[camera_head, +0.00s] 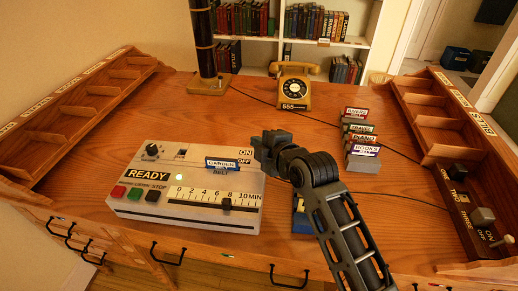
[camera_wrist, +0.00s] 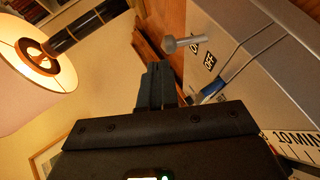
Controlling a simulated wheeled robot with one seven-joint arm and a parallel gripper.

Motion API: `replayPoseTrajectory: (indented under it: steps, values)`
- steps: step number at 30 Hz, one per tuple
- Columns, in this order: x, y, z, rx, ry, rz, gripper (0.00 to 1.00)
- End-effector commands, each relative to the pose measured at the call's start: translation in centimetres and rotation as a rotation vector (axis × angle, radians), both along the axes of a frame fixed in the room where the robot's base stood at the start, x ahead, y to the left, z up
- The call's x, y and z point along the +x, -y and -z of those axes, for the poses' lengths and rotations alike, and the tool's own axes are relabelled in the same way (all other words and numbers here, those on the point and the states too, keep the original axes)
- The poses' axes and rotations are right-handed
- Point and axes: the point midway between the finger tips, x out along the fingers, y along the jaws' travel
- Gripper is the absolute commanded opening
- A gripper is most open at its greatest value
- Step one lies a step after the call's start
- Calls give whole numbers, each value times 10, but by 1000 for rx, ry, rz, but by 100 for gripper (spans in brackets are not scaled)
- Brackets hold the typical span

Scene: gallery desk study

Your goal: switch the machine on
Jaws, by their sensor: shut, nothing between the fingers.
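The machine (camera_head: 185,222) is a pale box on the desk with a READY label, a lit green lamp, a row of buttons and a minute slider. Its ON/OFF labels are at its back right corner. My gripper (camera_head: 264,152) is beside that corner and hides the switch in the head view. In the wrist view a grey metal lever (camera_wrist: 184,43) sticks out of the machine by the ON and OFF labels; I cannot tell which way it is set. My gripper (camera_wrist: 156,72) is shut and empty there, seemingly apart from the lever.
A blue GARDEN card (camera_head: 229,164) stands on the machine's top. A yellow telephone (camera_head: 294,85), a dark post (camera_head: 205,45) and labelled cards (camera_head: 362,150) stand beyond. Wooden racks line both sides; the right one has another ON/OFF lever (camera_head: 503,240). A blue item (camera_head: 302,222) lies beneath my arm.

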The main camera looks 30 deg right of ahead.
Motion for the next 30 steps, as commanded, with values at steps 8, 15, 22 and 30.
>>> replayPoseTrajectory:
  steps: [8, 15, 22, 30]
  values:
    - [-1, -1, -1, 0, -1, 0, 0]
    - [-1, -1, -12, 0, -1, 0, 0]
    - [-1, -1, -16, 0, -1, 0, 0]
    - [-1, -1, -17, 0, -1, 0, 0]
